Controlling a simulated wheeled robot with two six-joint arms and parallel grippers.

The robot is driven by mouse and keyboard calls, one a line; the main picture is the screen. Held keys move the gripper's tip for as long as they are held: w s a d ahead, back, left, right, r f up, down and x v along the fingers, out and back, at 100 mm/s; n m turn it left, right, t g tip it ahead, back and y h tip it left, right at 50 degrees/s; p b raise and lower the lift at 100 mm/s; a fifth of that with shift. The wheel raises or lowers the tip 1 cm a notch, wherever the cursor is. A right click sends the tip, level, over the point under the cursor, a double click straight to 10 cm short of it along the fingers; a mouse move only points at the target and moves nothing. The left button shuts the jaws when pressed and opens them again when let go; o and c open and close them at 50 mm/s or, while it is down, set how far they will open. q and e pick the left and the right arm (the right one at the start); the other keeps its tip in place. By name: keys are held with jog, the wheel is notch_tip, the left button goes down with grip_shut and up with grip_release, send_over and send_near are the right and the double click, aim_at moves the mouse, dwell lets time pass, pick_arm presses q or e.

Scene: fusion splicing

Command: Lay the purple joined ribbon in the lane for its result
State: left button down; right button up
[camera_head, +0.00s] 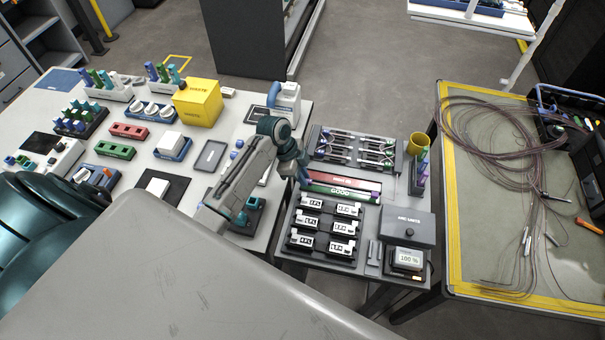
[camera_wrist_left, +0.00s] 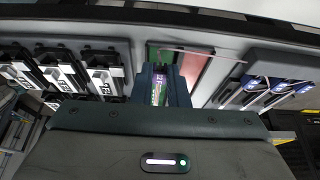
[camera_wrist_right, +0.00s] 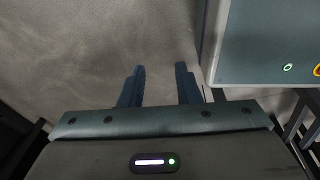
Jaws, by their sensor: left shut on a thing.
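My left gripper (camera_head: 304,183) is at the left end of two result lanes. In the left wrist view its fingers (camera_wrist_left: 160,85) are shut on the purple joined ribbon (camera_wrist_left: 158,92), whose purple, labelled piece shows between them. The red lane (camera_head: 342,179) lies behind the green lane (camera_head: 328,190), which reads "GOOD". Both lanes also show past the fingers in the left wrist view, red (camera_wrist_left: 193,64) and green (camera_wrist_left: 166,50). A small purple spot is at the green lane's right end; I cannot tell whether it touches the lane. My right gripper (camera_wrist_right: 159,85) is open and empty.
Several white splice holders (camera_head: 325,228) stand in front of the lanes. A rack of ribbons (camera_head: 355,150) stands behind them. A grey box (camera_head: 406,225) and a percentage display (camera_head: 408,259) are at the right. A yellow-edged table (camera_head: 455,240) stands further right.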

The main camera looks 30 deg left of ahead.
pick_arm(q)
jog(key=shift+f, duration=0.6)
jog(key=c, duration=1.4)
grip_release()
jog(key=shift+o, duration=0.3)
jog(key=shift+r, duration=0.15)
pick_arm(e)
jog(key=shift+s+d+f, duration=0.1)
jog(key=shift+s+f, duration=0.3)
jog(key=shift+s, duration=0.4)
